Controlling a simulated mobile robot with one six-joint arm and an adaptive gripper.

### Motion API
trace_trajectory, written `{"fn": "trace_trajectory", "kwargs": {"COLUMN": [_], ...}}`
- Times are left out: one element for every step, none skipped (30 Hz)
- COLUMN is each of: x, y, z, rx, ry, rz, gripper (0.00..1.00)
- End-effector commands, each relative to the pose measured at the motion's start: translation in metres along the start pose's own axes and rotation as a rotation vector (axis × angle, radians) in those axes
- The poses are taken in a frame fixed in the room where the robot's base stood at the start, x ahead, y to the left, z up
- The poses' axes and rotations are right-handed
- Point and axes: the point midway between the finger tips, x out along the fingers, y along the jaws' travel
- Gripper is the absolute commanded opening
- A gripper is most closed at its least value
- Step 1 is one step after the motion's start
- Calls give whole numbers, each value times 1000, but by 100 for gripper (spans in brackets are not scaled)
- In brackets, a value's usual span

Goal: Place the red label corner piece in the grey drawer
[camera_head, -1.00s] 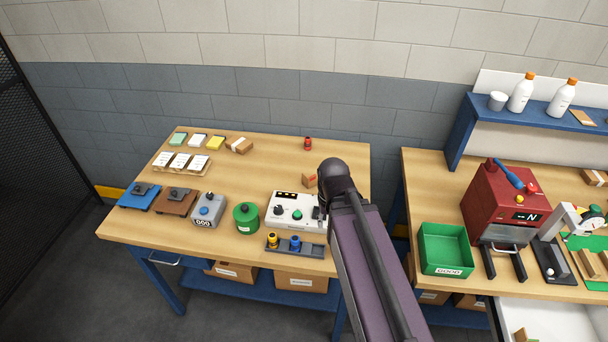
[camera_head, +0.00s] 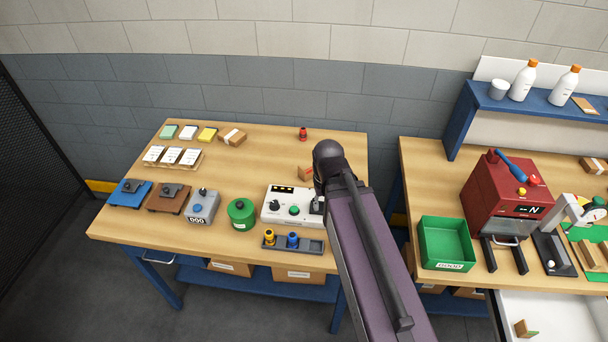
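A small wooden corner piece with a red label (camera_head: 305,173) sits on the left workbench, just left of my arm's dark joint, which may cover part of it. The light grey drawer (camera_head: 560,312) is pulled open under the right workbench, at the lower right. A wooden corner piece with a green label (camera_head: 526,328) lies in it. My arm crosses the middle of the view, and its gripper is hidden behind it.
A white control box (camera_head: 290,207) and a rack with yellow and blue knobs (camera_head: 283,243) stand by my arm. A green bin (camera_head: 446,222) and a red machine (camera_head: 500,200) stand on the right bench. A gap separates the benches.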

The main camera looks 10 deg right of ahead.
Motion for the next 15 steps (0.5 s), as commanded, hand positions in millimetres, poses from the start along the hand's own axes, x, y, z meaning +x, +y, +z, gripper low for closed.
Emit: {"fn": "trace_trajectory", "kwargs": {"x": [2, 2, 3, 4, 6, 7, 8, 10, 12, 14, 15, 18, 19, 21, 23], "y": [0, 0, 0, 0, 0, 1, 2, 2, 2, 2, 1, 1, 0, 0, 0], "z": [-8, -13, -20, -26, -34, -44, -53, -63, -77, -88, -99, -115, -127, -139, -155], "rx": [-7, -13, -23, -32, -43, -54, -67, -80, -102, -118, -136, -161, -180, -200, -226], "ry": [0, 0, 0, 0, 0, 0, 0, 0, 0, 0, 0, 0, 0, 0, 0], "rz": [0, 0, 0, 0, 0, 0, 0, 0, 0, 0, 0, 0, 0, 0, -1], "gripper": [50, 50, 50, 50, 50, 50, 50, 50, 50, 50, 50, 50, 50, 50, 50]}}
